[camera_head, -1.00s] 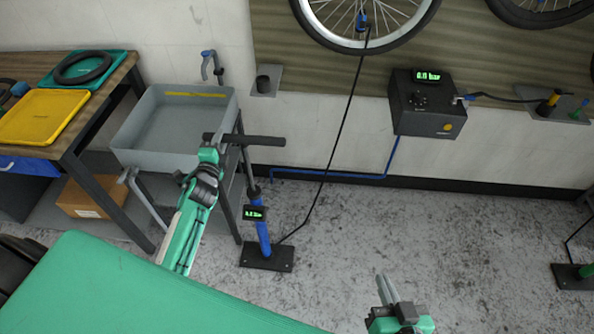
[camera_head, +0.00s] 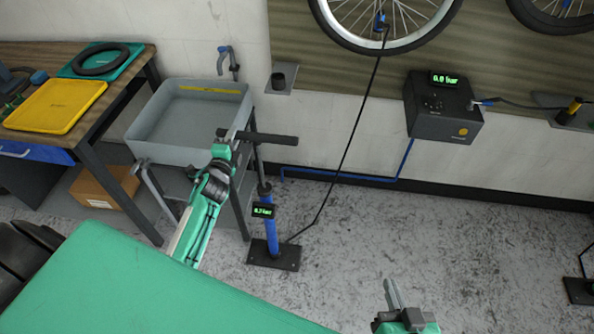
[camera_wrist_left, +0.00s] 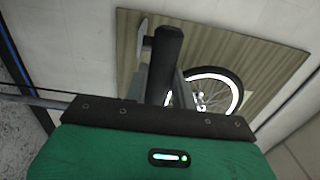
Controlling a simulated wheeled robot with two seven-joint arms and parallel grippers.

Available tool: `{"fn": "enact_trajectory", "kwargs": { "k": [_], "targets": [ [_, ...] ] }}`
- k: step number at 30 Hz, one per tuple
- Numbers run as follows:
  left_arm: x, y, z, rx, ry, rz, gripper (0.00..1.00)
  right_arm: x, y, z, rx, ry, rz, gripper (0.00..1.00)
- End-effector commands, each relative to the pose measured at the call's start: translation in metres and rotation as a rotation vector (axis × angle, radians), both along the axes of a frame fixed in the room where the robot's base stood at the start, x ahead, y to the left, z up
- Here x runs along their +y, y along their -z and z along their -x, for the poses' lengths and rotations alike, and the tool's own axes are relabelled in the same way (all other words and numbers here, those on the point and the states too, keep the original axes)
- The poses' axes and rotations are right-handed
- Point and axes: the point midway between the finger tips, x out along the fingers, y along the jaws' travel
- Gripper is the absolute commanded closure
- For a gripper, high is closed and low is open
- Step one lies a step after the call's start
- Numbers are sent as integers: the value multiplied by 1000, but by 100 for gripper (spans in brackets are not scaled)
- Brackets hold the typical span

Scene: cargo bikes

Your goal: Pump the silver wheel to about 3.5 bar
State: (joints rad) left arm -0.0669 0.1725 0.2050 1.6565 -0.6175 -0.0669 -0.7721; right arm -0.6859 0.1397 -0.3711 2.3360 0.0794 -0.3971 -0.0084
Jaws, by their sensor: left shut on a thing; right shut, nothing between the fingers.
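The silver-rimmed wheel (camera_head: 400,42) hangs on the wall panel at the top, its upper part cut off. A black hose runs from its blue valve head (camera_head: 380,20) down to the blue floor pump (camera_head: 271,236). The pump stands upright, its handle (camera_head: 275,140) raised well above the barrel. Its small green display (camera_head: 263,210) seems to read 0.2 bar. My left gripper (camera_head: 228,142) is shut on the handle's left part; the dark handle also shows in the left wrist view (camera_wrist_left: 166,55). My right gripper (camera_head: 392,295) is shut and empty, low over the floor.
A grey sink (camera_head: 190,115) stands just left of the pump. A workbench with a yellow tray (camera_head: 55,105) is further left. A black wall box (camera_head: 443,115) reads 0.0 bar.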

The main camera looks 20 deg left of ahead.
Motion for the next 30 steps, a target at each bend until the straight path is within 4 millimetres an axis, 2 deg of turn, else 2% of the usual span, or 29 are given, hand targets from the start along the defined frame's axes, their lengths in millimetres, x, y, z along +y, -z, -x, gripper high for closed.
{"fn": "enact_trajectory", "kwargs": {
  "k": [1, 30],
  "targets": [
    [0, 21, 2, 14, -3, 3, 100, 0, 14, 0, 0, 0, 0, 100],
    [-1, 160, 2, 19, -2, 3, 100, 0, 131, 0, 0, 0, 0, 100]
  ]
}}
